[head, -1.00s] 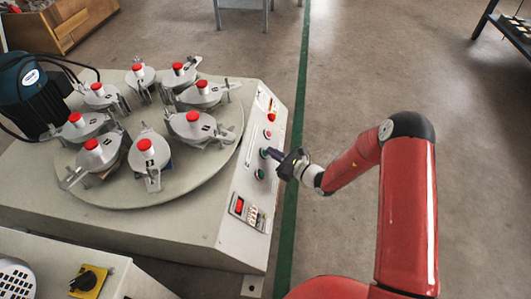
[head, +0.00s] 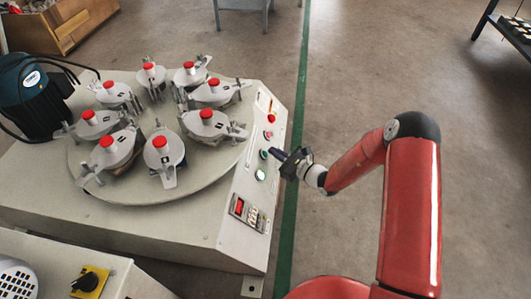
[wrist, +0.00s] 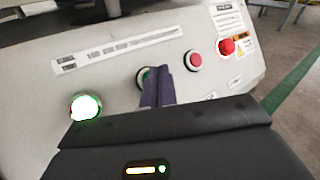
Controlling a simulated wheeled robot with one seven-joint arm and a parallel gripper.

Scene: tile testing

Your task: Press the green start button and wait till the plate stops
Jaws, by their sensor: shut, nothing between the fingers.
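The machine's control panel (head: 247,187) has two green buttons. The lower one (head: 260,174) is lit, and it glows bright white-green in the wrist view (wrist: 86,107). The upper, dark green button (head: 264,154) is partly hidden behind my fingers in the wrist view (wrist: 143,73). My gripper (head: 273,152) is shut and empty, its purple fingertips right by that upper button; I cannot tell whether they touch it. The round grey plate (head: 190,186) on the machine carries several metal holders with red knobs.
A red button (head: 268,134) and a red mushroom knob (head: 271,118) sit further up the panel. A dark motor (head: 35,95) stands at left.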

